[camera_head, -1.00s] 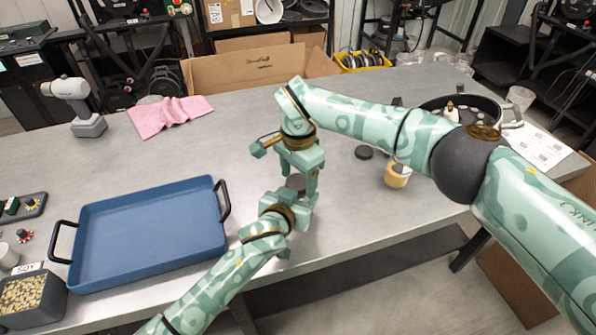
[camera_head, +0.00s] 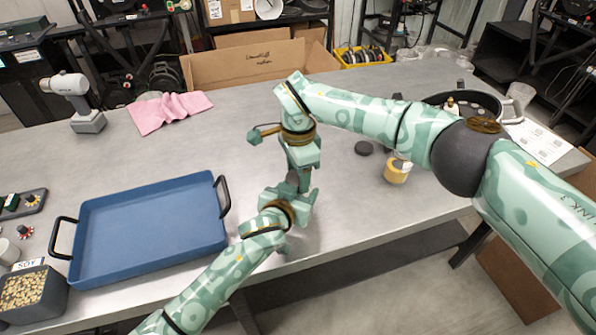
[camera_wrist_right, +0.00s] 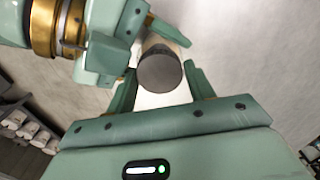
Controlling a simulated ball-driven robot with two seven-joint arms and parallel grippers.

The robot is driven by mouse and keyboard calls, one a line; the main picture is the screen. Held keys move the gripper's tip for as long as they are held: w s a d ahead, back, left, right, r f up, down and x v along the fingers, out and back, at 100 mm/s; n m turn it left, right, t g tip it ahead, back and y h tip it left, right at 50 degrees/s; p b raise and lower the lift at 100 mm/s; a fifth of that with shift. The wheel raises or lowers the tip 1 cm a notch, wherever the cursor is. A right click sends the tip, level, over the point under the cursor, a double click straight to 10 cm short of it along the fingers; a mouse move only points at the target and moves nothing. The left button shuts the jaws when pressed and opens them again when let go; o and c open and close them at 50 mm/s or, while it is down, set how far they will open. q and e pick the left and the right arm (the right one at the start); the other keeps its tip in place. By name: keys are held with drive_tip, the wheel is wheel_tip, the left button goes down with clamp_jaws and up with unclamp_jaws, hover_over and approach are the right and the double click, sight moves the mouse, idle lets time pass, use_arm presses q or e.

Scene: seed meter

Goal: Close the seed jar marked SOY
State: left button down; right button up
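A jar with a round dark lid (camera_wrist_right: 160,73) is between my two grippers; its pale body (camera_wrist_right: 172,28) shows behind the lid in the right wrist view. In the head view only the dark top (camera_head: 293,178) shows. My left gripper (camera_head: 290,196) appears shut around the jar's body from the near side; its fingers hide most of it. My right gripper (camera_head: 299,176) is above, its fingertips (camera_wrist_right: 161,70) on either side of the lid, very close to its rim. I cannot tell whether they press on it. No label is readable on this jar.
A bin of pale seeds labelled SOY (camera_head: 30,300) stands at the near left, beside a blue tray (camera_head: 150,230). A yellow jar (camera_head: 397,171) and a loose dark lid (camera_head: 363,148) are right of my grippers.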

drive_tip(key=shift+o, duration=1.2)
drive_tip(key=shift+r, duration=2.25)
drive_tip(key=shift+c, duration=0.3)
wheel_tip(320, 180, up, 4)
drive_tip(key=n, duration=0.3)
drive_tip(key=shift+f+n, duration=0.25)
drive_tip(key=shift+n, duration=0.05)
drive_tip(key=shift+f, duration=4.05)
